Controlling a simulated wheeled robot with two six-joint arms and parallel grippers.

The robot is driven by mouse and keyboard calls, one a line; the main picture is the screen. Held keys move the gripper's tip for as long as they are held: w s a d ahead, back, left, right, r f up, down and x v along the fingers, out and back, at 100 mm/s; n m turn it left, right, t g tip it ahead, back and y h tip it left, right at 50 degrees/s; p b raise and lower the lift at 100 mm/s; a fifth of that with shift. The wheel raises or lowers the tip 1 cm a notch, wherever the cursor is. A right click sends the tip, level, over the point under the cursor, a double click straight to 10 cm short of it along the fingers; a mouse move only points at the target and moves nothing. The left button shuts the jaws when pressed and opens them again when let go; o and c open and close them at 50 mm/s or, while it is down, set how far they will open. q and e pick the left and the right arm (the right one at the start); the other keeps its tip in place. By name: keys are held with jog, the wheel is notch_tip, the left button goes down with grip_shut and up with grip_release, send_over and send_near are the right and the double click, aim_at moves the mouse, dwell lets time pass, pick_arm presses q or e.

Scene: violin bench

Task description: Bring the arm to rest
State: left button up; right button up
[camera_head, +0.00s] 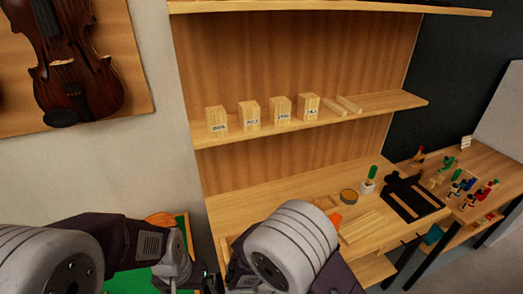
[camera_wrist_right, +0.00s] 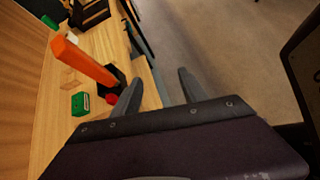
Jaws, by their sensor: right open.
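My right gripper shows in the right wrist view (camera_wrist_right: 157,92), its two dark fingers spread apart with nothing between them. It hangs over the bench's front edge, with the floor showing between and beyond the fingers. In the head view my right arm (camera_head: 290,248) is low in the middle, in front of the bench, and its fingers are hidden. My left arm (camera_head: 75,255) comes in at the lower left, and its gripper fingers cannot be seen.
Labelled blocks (camera_head: 250,113) stand on the shelf (camera_head: 375,103). An orange bar (camera_wrist_right: 84,60) and green box (camera_wrist_right: 80,103) are left of my right gripper. Open floor (camera_wrist_right: 225,50) lies right.

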jog(key=d+m+y, duration=0.1)
jog(key=m+y, duration=0.2)
jog(key=m, duration=0.3)
jog(key=s+d+m+g+y+b, duration=0.1)
jog(key=m+y, duration=0.2)
jog(key=m, duration=0.4)
jog(key=s+d+m+y+b, duration=0.1)
jog(key=m+y, duration=0.3)
jog(key=m, duration=0.2)
jog(key=shift+s+m, duration=0.1)
jog(key=shift+m, duration=0.3)
jog(key=shift+d, duration=0.2)
